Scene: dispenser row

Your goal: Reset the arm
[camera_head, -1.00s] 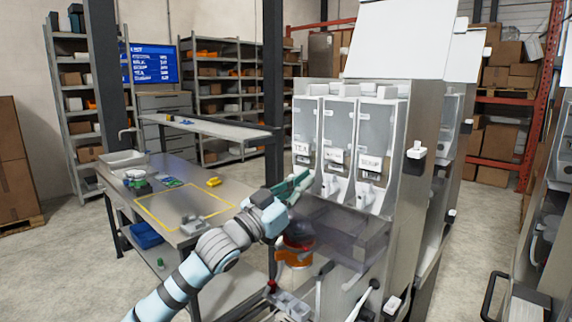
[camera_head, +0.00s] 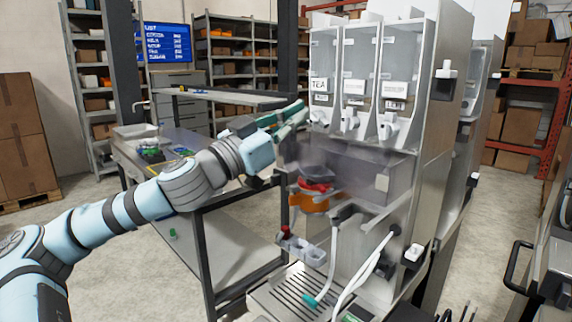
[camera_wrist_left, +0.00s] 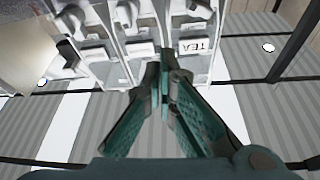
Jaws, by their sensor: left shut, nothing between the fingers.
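My left arm (camera_head: 185,185) comes in from the left in the head view. Its gripper (camera_head: 300,108) is at the left side of the dispenser row, close to the dispenser labelled TEA (camera_head: 321,85). In the left wrist view the green-padded fingers (camera_wrist_left: 163,65) come together at their tips, shut and empty, with the TEA label (camera_wrist_left: 193,46) just beyond them. Two more dispensers, the middle one (camera_head: 355,75) and the right one (camera_head: 393,75), stand beside it. Whether the fingers touch the dispenser is unclear. My right gripper is not in view.
Below the dispensers are a clear smoky box (camera_head: 365,170), an orange container (camera_head: 312,198), a grey holder (camera_head: 300,250) and hoses (camera_head: 335,255). A metal worktable (camera_head: 225,185) stands behind my arm. Shelves (camera_head: 225,60) line the back. Open floor (camera_head: 110,260) lies at left.

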